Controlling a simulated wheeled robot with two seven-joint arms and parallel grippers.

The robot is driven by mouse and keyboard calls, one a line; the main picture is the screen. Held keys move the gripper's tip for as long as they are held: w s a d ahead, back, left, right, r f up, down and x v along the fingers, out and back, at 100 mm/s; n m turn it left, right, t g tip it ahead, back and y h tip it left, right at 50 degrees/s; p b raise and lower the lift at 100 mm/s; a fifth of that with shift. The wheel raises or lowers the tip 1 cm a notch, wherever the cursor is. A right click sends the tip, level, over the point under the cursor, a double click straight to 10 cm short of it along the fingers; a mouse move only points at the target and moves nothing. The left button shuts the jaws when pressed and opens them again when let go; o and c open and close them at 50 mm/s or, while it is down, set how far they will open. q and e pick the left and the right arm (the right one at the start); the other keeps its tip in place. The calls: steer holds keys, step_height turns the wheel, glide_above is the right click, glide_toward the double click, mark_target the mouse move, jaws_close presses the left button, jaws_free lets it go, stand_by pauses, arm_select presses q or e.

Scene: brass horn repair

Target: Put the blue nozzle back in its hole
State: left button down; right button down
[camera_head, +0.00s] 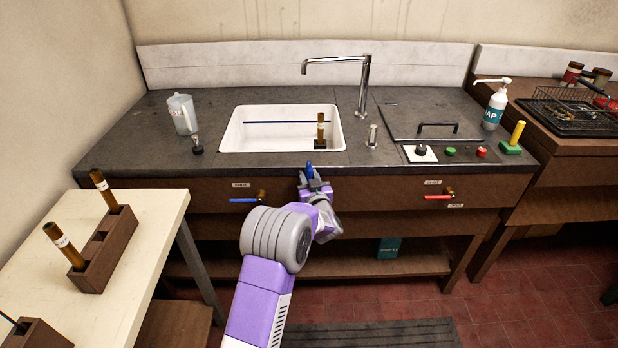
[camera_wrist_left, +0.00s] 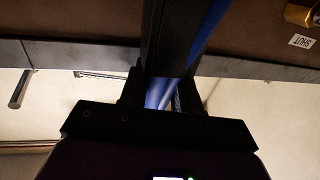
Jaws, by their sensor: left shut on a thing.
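My left gripper (camera_head: 313,184) is in front of the sink, near the front edge of the counter. It is shut on the blue nozzle (camera_head: 309,169), whose blue tip shows above the jaws. In the left wrist view the blue nozzle (camera_wrist_left: 160,94) shows between the dark fingers (camera_wrist_left: 170,65) of my left gripper. Most of the nozzle is hidden by the fingers. A short chrome cylinder (camera_head: 372,135) stands on the counter right of the sink; I cannot tell whether it is the nozzle's hole. My right gripper is not in view.
The white sink (camera_head: 230,142) holds a brown upright piece (camera_head: 320,128). A tall faucet (camera_head: 363,85) rises behind it. A black knob (camera_head: 197,146) and a jug (camera_head: 182,113) stand left. Blue (camera_head: 244,200) and red (camera_head: 438,197) valve handles stick out below the counter.

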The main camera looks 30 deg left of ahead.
arm_select(q)
steer(key=shift+f, duration=0.35)
steer(key=c, duration=0.7)
jaws_free()
steer(key=shift+f, duration=0.1)
steer(key=shift+c, duration=0.2)
steer(key=shift+s+f, duration=0.1)
steer(key=p+v, duration=0.1)
steer(key=v, duration=0.6)
steer(key=shift+d+r, duration=0.25)
steer(key=shift+s, duration=0.1)
